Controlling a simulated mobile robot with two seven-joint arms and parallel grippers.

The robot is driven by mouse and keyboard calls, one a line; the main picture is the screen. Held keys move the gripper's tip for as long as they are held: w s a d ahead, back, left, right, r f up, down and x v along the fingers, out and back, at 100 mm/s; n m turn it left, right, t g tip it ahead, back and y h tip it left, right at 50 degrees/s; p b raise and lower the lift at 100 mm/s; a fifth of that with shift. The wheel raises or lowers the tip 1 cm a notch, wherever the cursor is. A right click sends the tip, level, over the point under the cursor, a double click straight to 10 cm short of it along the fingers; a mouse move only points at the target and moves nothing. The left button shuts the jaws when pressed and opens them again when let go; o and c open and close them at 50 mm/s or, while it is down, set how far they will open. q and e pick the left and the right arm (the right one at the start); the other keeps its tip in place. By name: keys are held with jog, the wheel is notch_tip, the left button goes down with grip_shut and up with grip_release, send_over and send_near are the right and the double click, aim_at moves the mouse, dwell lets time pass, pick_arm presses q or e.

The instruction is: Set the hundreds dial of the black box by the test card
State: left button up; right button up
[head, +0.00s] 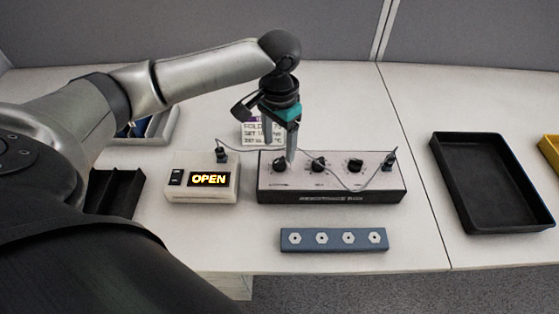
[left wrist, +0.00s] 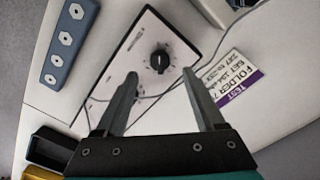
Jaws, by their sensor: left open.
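The black box (head: 330,197) has a pale top panel with three black dials in a row and a terminal at the right. My left gripper (head: 280,147) points down over its left end, open and empty. The left dial (head: 281,164) is partly beside a finger; the middle dial (head: 318,165) and right dial (head: 355,165) are clear. In the left wrist view one dial (left wrist: 160,62) lies between and beyond the open fingertips, and I cannot tell contact. The test card (head: 250,130) lies behind the box, partly hidden by the gripper; its purple-edged text (left wrist: 235,72) is only partly legible.
A meter (head: 203,184) reading OPEN stands left of the box, joined by wires. A blue strip with several hex sockets (head: 334,240) lies in front. A black tray (head: 487,190) is at right; a dark divided tray (head: 118,192) is at left.

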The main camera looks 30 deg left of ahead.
aim_at(279, 160)
pick_arm(q)
notch_tip(279, 160, down, 5)
jog(key=shift+r+b, duration=0.1)
jog(key=shift+b, duration=0.6)
jog(key=shift+f, duration=0.25)
pick_arm(e)
jog(key=shift+t, duration=0.4)
jog(key=w, duration=0.1)
jog(key=w+d+f, duration=0.1)
jog(key=w+d, duration=0.1)
jog(key=shift+w+d+f, duration=0.2)
jog(key=shift+f, duration=0.1)
pick_arm(q)
jog(key=c, duration=0.4)
grip_shut()
pick_arm(e)
jog(key=shift+s+a, duration=0.3)
jog(key=shift+a, duration=0.05)
